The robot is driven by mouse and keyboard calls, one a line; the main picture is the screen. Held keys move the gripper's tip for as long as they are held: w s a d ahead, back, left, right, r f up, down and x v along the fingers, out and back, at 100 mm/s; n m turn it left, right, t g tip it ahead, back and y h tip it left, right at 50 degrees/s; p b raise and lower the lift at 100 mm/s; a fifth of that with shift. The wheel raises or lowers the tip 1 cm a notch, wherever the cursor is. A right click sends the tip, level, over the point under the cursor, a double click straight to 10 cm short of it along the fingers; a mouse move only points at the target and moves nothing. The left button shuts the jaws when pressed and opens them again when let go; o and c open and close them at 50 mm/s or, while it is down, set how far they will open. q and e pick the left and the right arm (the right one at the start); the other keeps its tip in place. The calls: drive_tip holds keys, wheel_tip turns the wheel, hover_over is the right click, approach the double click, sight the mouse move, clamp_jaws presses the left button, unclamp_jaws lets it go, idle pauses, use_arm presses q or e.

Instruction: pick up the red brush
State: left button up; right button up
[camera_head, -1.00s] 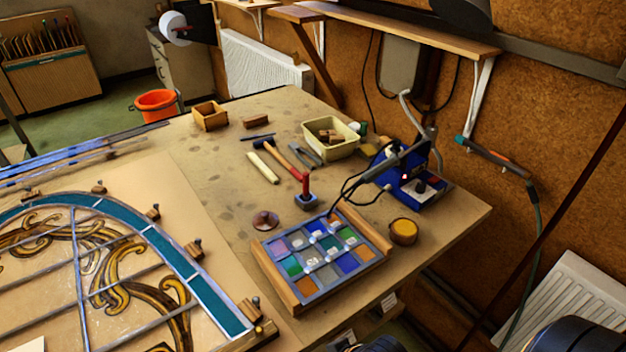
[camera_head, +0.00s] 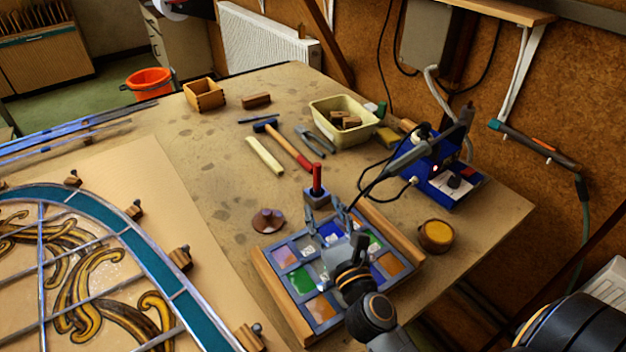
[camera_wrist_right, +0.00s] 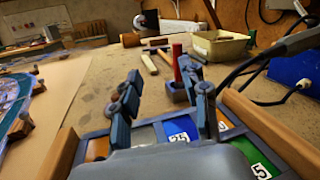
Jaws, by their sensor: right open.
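The red brush (camera_head: 317,181) appears to be the upright red handle on a small grey-blue block, just behind the tray of coloured glass. It also shows in the right wrist view (camera_wrist_right: 178,64), close beyond my right finger. My right gripper (camera_head: 326,219) is over the tray's back part, a little in front of the brush. Its fingers are apart, with nothing between them, and they also show in the right wrist view (camera_wrist_right: 162,72). The brush's bristles cannot be made out. My left gripper is not in view.
The glass tray (camera_head: 274,294) has wooden sides. A soldering iron (camera_head: 405,157) with cables and a blue station (camera_head: 450,183) stand right of the brush. A hammer (camera_head: 290,147) and pliers (camera_head: 312,141) lie behind it.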

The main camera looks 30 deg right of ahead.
sight(318, 176)
drive_tip(key=d+f+m, duration=0.1)
drive_tip(key=w+d+f+m+g+h, duration=0.1)
drive_tip(key=m, duration=0.1)
drive_tip(key=shift+f, duration=0.3)
drive_tip(key=shift+w+d+h, duration=0.2)
drive_tip(key=shift+w+h, duration=0.05)
drive_tip(key=shift+h, duration=0.15)
drive_tip(key=p+x, duration=0.1)
drive_tip(key=x, duration=0.6)
drive_tip(key=shift+f, duration=0.1)
drive_tip(key=shift+w+p, duration=0.35)
drive_tip(key=shift+w, duration=0.15)
drive_tip(key=x, duration=0.5)
drive_tip(key=shift+p, duration=0.4)
drive_tip(key=shift+s, duration=0.1)
drive_tip(key=shift+c, duration=1.1)
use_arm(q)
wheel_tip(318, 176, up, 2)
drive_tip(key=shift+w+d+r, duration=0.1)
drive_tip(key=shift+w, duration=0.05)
use_arm(e)
clamp_jaws()
